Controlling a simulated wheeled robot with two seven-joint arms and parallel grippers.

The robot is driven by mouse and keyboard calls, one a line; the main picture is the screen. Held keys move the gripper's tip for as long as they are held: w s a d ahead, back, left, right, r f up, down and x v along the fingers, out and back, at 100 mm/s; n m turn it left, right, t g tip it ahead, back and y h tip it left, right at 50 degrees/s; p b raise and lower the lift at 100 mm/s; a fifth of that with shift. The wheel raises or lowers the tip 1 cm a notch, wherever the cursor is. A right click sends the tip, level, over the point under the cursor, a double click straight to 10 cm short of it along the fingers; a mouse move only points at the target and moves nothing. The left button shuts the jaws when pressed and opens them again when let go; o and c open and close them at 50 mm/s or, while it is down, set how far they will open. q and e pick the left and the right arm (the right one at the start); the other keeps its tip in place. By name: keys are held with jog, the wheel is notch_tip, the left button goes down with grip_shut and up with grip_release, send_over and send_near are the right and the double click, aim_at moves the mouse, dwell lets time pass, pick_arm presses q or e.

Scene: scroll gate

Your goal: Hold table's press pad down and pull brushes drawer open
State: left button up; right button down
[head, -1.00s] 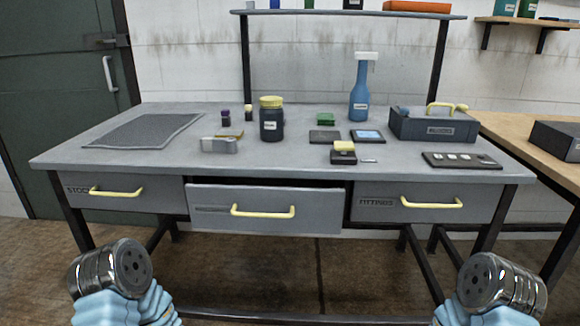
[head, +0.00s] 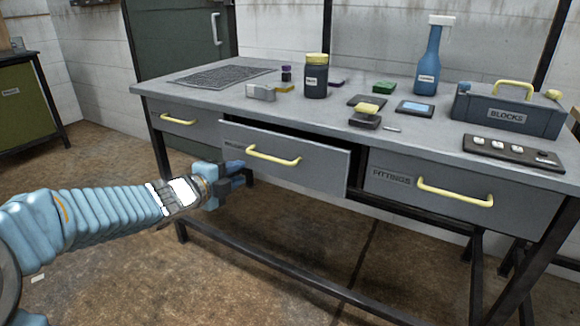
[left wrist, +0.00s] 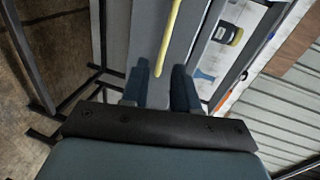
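The middle drawer (head: 305,160) stands slightly open, with a dark gap along its top edge. Its label is too small to read, so I cannot confirm it is the brushes drawer. Its yellow handle (head: 273,156) shows, also in the left wrist view (left wrist: 169,38). My left gripper (head: 238,172) is in front of the drawer's lower left part, left of and below the handle. Its two fingers (left wrist: 162,88) are apart with nothing between them. A small dark block with a yellow top (head: 366,114), possibly the press pad, sits on the table (head: 225,93). My right gripper is out of view.
The tabletop holds a yellow-lidded jar (head: 316,78), a blue spray bottle (head: 429,62), a BLOCKS case (head: 508,115) and a switch panel (head: 512,150). The left drawer (head: 180,124) and FITTINGS drawer (head: 430,192) look shut. Floor in front is open.

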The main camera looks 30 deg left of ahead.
aim_at(265, 158)
pick_arm(q)
jog(key=x, duration=0.8)
jog(key=r+b+x, duration=0.1)
jog(key=x, duration=0.4)
jog(key=shift+w, duration=0.2)
grip_shut()
